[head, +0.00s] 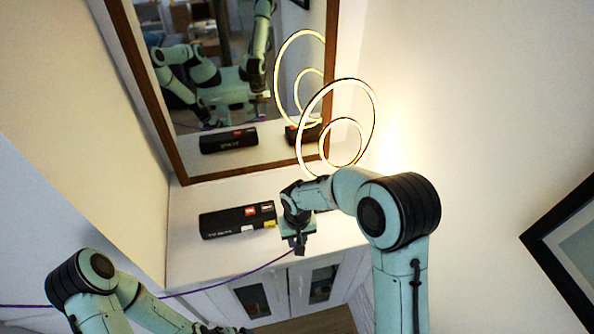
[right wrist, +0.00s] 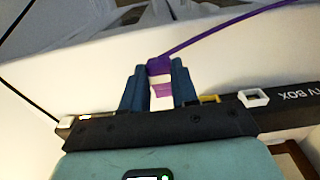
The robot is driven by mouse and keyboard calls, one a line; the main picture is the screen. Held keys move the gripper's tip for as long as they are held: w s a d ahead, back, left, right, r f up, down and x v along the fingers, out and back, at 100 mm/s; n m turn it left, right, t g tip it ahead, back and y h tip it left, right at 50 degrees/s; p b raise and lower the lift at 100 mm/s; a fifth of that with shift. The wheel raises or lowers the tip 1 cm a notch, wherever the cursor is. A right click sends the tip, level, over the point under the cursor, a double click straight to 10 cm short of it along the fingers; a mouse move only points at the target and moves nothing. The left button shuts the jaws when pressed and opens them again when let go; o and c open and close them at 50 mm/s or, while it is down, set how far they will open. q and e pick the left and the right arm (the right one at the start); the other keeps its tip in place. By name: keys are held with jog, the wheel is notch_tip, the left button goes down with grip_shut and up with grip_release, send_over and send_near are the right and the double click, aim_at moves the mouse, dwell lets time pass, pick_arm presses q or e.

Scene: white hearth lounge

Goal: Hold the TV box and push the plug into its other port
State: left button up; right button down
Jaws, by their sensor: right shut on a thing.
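The black TV box (head: 225,222) lies on the white ledge, with red, white and yellow patches near its right end. In the right wrist view the TV box (right wrist: 290,99) runs behind my gripper, with a white port frame (right wrist: 253,98) and a yellow one (right wrist: 208,100) on it. My right gripper (head: 299,248) is at the box's right end, and in the right wrist view (right wrist: 160,80) it is shut on the purple plug (right wrist: 160,68). Whether the plug touches the box is unclear. My left gripper (head: 215,330) is low at the bottom edge, mostly cut off, away from the box.
A purple cable (head: 225,284) runs from my right gripper down to the left, past my left arm. A wood-framed mirror (head: 225,90) stands behind the ledge (head: 200,263) and reflects the box and arms. A glowing ring lamp (head: 374,110) stands behind my right arm.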

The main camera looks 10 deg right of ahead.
jog(key=s+a, duration=0.1)
jog(key=a, duration=0.1)
jog(key=s+a+f, duration=0.1)
jog(key=a, duration=0.1)
jog(key=s+a, duration=0.1)
jog(key=a, duration=0.1)
jog(key=shift+a+f, duration=0.25)
jog(key=shift+a, duration=0.05)
pick_arm(q)
jog(key=shift+s+f, duration=0.2)
jog(key=shift+s, duration=0.15)
pick_arm(e)
jog(key=shift+w, duration=0.1)
jog(key=shift+w, duration=1.95)
pick_arm(q)
jog(key=shift+w, duration=0.1)
